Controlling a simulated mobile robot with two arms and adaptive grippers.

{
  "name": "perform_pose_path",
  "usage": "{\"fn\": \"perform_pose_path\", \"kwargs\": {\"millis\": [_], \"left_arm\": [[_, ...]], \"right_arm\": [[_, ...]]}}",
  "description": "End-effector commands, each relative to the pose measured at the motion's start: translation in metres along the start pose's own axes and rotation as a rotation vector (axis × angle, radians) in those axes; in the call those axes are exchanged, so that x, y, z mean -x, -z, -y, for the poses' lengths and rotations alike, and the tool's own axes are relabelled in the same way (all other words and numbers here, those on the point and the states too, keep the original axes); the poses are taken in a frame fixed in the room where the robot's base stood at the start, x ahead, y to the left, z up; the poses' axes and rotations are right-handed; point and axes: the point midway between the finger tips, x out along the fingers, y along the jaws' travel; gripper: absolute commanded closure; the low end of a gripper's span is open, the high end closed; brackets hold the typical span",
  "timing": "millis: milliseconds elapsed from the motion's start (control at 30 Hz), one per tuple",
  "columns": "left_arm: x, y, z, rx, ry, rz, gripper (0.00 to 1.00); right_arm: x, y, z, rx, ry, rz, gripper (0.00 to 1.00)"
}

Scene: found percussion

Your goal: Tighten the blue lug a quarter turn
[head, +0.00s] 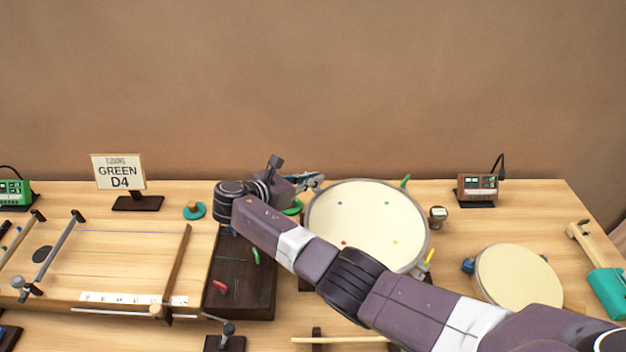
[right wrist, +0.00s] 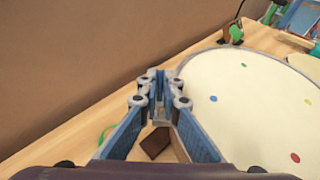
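The round cream drum (head: 366,222) lies right of centre on the table, with blue, green, red and yellow dots on its skin. It also fills the right of the right wrist view (right wrist: 250,115). My right gripper (head: 316,180) is at the drum's far left rim, near the blue dot (head: 340,203). In the right wrist view its blue fingers (right wrist: 160,82) come close together beside the rim. The blue lug cannot be told apart from the blue fingers, so whether they hold it is unclear. A green lug (head: 405,181) and a yellow lug (head: 428,257) show at the rim. My left gripper is out of view.
A stringed wooden board (head: 110,255) and a dark box (head: 240,285) with coloured pegs stand left. A small drum (head: 518,275), a brown meter (head: 478,187) and a teal mallet (head: 607,292) are right. A "GREEN D4" sign (head: 118,172) stands behind. My right arm crosses the front.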

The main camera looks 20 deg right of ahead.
Motion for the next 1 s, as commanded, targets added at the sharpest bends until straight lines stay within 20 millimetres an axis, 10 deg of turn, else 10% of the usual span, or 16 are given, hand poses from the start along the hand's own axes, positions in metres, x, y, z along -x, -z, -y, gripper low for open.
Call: {"fn": "perform_pose_path", "kwargs": {"millis": [267, 567, 1000], "left_arm": [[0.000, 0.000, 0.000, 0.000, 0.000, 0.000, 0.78], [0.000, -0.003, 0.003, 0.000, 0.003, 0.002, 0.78], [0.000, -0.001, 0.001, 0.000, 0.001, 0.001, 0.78]], "right_arm": [[0.000, 0.000, 0.000, 0.000, 0.000, -0.001, 0.78], [0.002, 0.000, 0.000, 0.000, -0.001, -0.001, 0.78], [0.065, 0.001, -0.001, 0.000, -0.002, -0.002, 0.78]]}}
